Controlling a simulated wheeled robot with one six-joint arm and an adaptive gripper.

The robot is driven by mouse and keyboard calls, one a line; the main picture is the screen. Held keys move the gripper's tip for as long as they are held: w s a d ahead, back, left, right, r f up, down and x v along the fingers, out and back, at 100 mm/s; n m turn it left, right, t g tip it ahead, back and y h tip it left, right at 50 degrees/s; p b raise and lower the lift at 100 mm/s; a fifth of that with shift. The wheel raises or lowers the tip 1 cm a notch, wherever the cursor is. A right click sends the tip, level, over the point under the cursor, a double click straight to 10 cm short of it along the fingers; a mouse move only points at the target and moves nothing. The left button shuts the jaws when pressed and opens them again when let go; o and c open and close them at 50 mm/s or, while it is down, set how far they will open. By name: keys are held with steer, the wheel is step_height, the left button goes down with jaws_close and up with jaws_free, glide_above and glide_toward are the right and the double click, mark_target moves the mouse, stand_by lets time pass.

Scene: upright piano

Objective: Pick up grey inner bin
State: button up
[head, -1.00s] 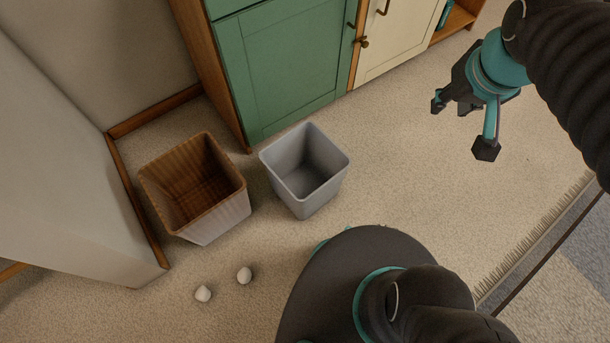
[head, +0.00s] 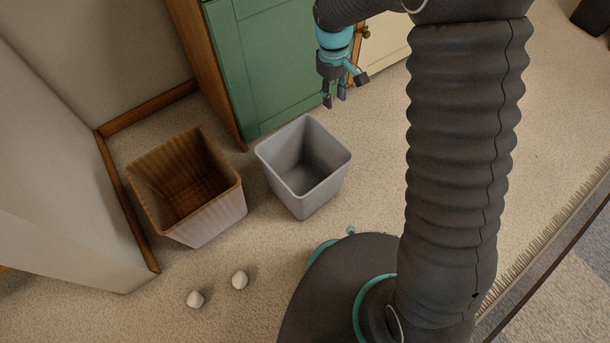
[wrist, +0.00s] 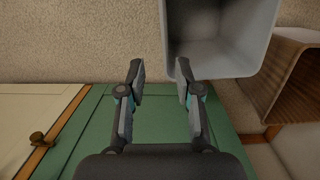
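The grey inner bin (head: 303,168) stands upright and empty on the carpet in front of the green cabinet door. It also shows at the top of the wrist view (wrist: 218,60), partly cut off by the frame edge. My gripper (head: 341,98) is above and behind the bin's far right side in the head view, apart from it. In the wrist view my gripper (wrist: 160,72) is open with nothing between its fingers. The right finger appears near the bin's rim there, but I cannot tell the height gap.
A brown wood-look bin (head: 190,187) stands left of the grey bin. The green cabinet (head: 265,65) is close behind my gripper. A white wall block (head: 70,190) bounds the left.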

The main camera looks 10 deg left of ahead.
step_height(320, 180, down, 4)
steer(key=a, duration=0.2)
steer(key=b, duration=0.2)
glide_above(330, 136)
steer(key=shift+n, duration=0.3)
steer(key=f, duration=0.6)
steer(key=shift+w+a+f, duration=0.2)
steer(key=shift+w+a, duration=0.05)
steer(key=shift+a, duration=0.15)
steer(key=shift+s+d+f+b, duration=0.1)
steer(key=shift+d+f, duration=0.05)
steer(key=shift+f, duration=0.9)
steer(key=shift+s+d+f+b, duration=0.1)
steer(key=shift+f+b, duration=0.05)
steer(key=shift+f, duration=0.85)
steer(key=shift+s+d+f+b, duration=0.1)
steer(key=shift+d+f, duration=0.05)
steer(key=shift+f, duration=0.9)
jaws_close()
